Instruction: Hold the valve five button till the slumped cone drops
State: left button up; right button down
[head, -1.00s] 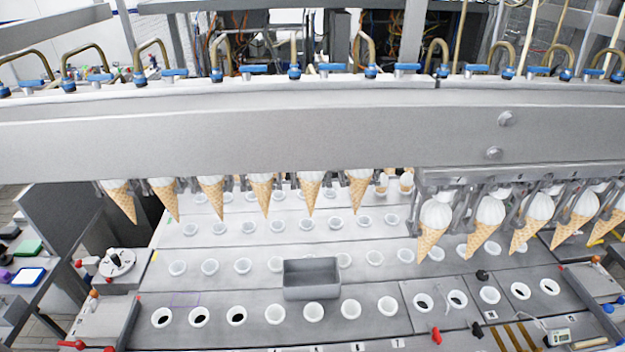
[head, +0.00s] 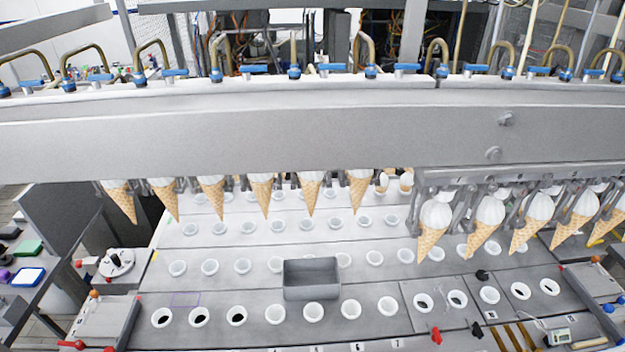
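Several cones with white tops hang in a row of metal holders under the long grey beam. On the left, a cone (head: 119,202) hangs tip down at the row's end, and another cone (head: 261,194) hangs near the middle. On the right, a lower group includes a cone (head: 434,228) and a cone (head: 538,224) whose tips point down and left. I cannot tell which cone is slumped. Small number labels (head: 316,349) run along the bottom edge, too small to read surely. I cannot make out a valve five button. Neither of my grippers is in view.
A grey open bin (head: 312,279) sits on the cup plates (head: 225,283) among rows of round holes. Blue-handled taps (head: 174,72) line the beam's top. A side bench (head: 30,290) with coloured blocks is at far left.

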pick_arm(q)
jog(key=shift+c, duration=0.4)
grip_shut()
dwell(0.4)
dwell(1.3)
